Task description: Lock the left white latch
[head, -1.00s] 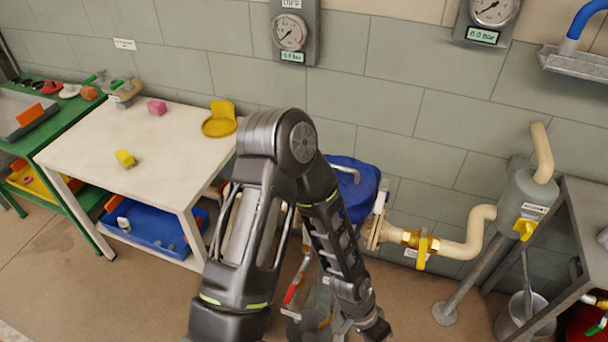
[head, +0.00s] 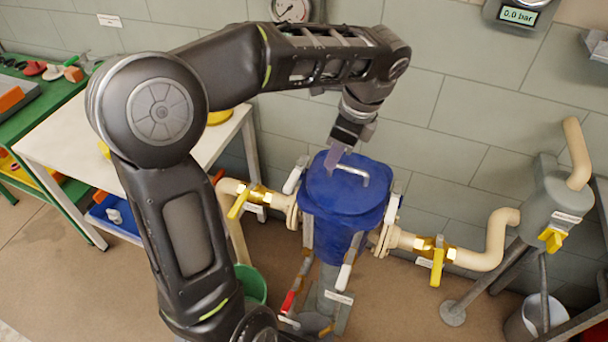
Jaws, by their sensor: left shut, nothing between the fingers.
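A blue lidded vessel (head: 345,200) stands between two cream pipes, with a metal bar handle on its lid. The left white latch (head: 293,177) is at the vessel's upper left side, its lever tilted. Another white latch (head: 392,212) is on the right side, and a white lever (head: 345,276) hangs low at the front. My left gripper (head: 335,160) is shut and empty, pointing down over the lid's back left, right of the left latch and apart from it. Whether it touches the lid is unclear. My right gripper is not in view.
Yellow-handled valves (head: 238,204) and (head: 437,266) sit on the pipes beside the vessel. A red-handled lever (head: 288,302) and a green bucket (head: 251,284) are below. A white table (head: 60,145) stands left, partly behind my arm. A grey pump-like column (head: 540,200) stands right.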

